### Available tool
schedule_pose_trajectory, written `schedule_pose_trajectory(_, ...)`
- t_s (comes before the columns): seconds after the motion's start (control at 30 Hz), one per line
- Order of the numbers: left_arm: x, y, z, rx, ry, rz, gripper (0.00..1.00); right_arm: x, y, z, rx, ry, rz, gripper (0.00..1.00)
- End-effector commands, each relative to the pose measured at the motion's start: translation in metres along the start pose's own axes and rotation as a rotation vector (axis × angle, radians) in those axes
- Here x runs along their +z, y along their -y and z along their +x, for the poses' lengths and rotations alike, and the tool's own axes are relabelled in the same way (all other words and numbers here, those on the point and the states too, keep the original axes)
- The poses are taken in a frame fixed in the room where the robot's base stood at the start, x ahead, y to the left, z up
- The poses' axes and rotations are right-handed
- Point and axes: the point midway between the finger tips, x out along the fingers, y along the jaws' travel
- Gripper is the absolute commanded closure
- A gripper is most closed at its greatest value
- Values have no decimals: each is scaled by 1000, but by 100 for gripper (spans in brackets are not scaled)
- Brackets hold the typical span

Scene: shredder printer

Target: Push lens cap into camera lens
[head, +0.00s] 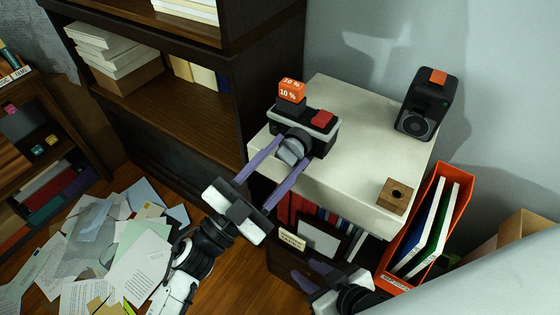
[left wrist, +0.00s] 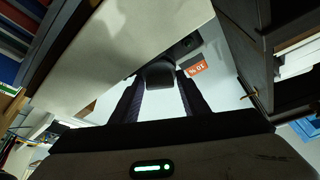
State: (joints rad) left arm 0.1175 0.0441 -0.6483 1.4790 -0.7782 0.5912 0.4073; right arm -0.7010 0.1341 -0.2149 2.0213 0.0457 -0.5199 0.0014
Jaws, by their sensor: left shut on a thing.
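A black camera (head: 318,135) with a red block on top stands near the front left corner of the white cabinet top (head: 345,105). My left gripper (head: 290,153) reaches in from the front with its two purple fingers on either side of the grey round lens cap (head: 290,150), shut on it. The cap is at the front of the camera's lens; I cannot tell how far in it sits. In the left wrist view the dark cap (left wrist: 159,74) shows between the fingertips, with the camera (left wrist: 184,46) behind it. My right gripper (head: 313,275) is low at the bottom, apart from the cabinet top, fingers spread and empty.
An orange 10 % block (head: 291,90) sits by the camera's back left. A black speaker-like device (head: 427,104) and a wooden block with a hole (head: 394,197) stand on the cabinet. An orange file box (head: 411,228) is at the right. Papers (head: 120,245) cover the floor at left.

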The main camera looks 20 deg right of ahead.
Motion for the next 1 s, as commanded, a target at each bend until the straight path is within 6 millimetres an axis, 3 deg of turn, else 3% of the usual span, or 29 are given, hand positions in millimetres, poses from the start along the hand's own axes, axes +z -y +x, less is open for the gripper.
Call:
schedule_pose_trajectory(0.4,5,0,12,-1,-1,0,84,2,0,3,0,-1,0,69)
schedule_pose_trajectory(0.43,5,0,12,-1,-1,0,57,2,0,3,0,-2,0,69)
schedule_pose_trajectory(0.57,5,0,12,0,-1,0,37,-2,-1,3,0,-9,-1,69)
schedule_pose_trajectory(1.0,6,-2,11,3,2,-1,37,-9,-2,4,1,-22,-3,69)
